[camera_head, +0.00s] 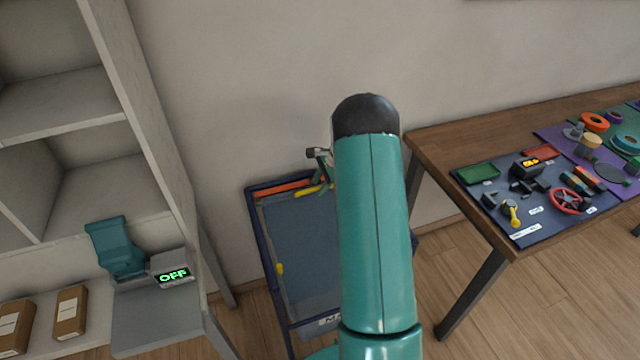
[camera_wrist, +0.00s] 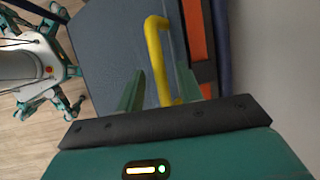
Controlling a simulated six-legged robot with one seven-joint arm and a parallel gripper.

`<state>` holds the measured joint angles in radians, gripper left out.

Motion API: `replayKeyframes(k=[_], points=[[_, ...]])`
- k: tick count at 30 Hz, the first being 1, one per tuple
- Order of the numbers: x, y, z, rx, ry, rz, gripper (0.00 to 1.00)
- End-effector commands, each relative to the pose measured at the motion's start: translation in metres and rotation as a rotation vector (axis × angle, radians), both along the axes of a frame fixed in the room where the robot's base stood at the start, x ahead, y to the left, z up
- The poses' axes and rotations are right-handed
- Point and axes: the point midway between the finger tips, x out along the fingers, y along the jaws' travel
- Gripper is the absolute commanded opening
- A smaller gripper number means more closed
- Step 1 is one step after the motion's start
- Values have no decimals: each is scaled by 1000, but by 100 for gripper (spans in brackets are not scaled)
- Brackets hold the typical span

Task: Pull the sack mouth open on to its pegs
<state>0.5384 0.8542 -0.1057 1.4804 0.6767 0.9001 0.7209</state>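The sack (camera_head: 300,240) is a grey-blue panel in a dark blue frame, low against the wall behind my arm. In the wrist view its grey-blue face (camera_wrist: 105,35) fills the middle. A bent yellow handle (camera_head: 312,190) lies near its top edge; it also shows in the wrist view (camera_wrist: 154,50). My gripper (camera_wrist: 160,70) has its two green fingers apart, with the yellow bar between them, nearer the right finger. I cannot tell whether they touch. In the head view my gripper (camera_head: 326,170) is partly hidden by my arm. I cannot make out any pegs for certain.
An orange strip (camera_head: 283,190) runs along the frame's top edge, close to the wall. A second yellow piece (camera_head: 280,269) sits at the left side. A shelf unit (camera_head: 130,105) stands left, and a wooden table (camera_head: 450,150) with tools and coloured mats stands right.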

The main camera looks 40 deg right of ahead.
Motion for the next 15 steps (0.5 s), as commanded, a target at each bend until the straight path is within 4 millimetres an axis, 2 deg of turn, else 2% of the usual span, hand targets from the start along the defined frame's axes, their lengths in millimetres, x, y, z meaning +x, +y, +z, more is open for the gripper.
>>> replayKeyframes(k=[6,8,12,15], points=[[0,0,0,0,0,0,36],[0,0,0,0,0,0,26],[0,0,0,0,0,0,0],[0,0,0,0,0,0,0]])
